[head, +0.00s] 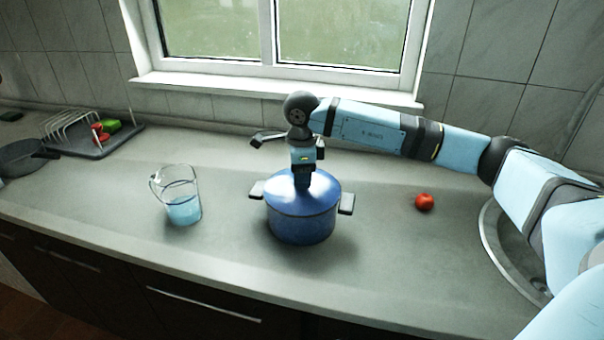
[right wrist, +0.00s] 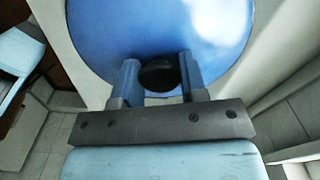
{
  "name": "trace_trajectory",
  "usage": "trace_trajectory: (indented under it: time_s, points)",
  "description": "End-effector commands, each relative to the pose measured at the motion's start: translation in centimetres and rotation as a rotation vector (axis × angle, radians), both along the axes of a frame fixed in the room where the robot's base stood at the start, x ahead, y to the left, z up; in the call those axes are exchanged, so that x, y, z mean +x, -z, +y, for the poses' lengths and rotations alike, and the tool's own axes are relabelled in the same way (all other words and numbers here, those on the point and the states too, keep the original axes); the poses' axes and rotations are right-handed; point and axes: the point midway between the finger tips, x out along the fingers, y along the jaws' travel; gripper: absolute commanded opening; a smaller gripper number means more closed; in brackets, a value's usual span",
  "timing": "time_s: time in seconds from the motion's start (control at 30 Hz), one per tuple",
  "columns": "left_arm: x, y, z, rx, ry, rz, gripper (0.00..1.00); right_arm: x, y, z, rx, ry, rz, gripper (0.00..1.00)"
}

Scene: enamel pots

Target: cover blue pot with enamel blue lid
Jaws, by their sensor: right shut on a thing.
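The blue pot (head: 300,224) stands upright on the counter in the middle of the head view, with a grey handle on each side. The blue enamel lid (head: 285,188) is over the pot's mouth and looks level; I cannot tell if it is fully seated. It also fills the top of the right wrist view (right wrist: 120,35). My right gripper (head: 302,183) points down from above, shut on the lid's dark knob (right wrist: 158,75), with a finger on each side of it. My left gripper is not in view.
A glass jug (head: 183,208) with bluish liquid stands left of the pot. A red tomato (head: 424,202) lies to the right, near the round sink (head: 497,237). A dish rack (head: 72,133) and a dark pan (head: 22,157) are at the far left. A window is behind.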

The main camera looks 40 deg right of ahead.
Motion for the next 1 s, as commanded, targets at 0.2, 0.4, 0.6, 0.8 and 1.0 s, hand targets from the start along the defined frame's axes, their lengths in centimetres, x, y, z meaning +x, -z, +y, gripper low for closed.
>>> trace_trajectory:
  time_s: [0.2,0.4,0.6,0.8,1.0]
  points:
    - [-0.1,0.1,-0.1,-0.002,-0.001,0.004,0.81,0.0,-0.1,0.0,0.0,0.0,-0.001,0.55]
    - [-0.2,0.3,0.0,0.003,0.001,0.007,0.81,0.0,0.0,0.0,0.0,0.0,0.0,0.69]
    - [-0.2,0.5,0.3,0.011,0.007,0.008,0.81,0.0,-0.4,0.0,-0.001,0.0,-0.001,0.69]
    - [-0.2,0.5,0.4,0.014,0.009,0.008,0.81,0.1,-3.4,0.0,0.001,-0.001,-0.004,0.69]
    - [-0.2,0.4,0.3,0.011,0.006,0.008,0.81,0.1,-8.1,0.0,0.001,0.0,-0.005,0.69]
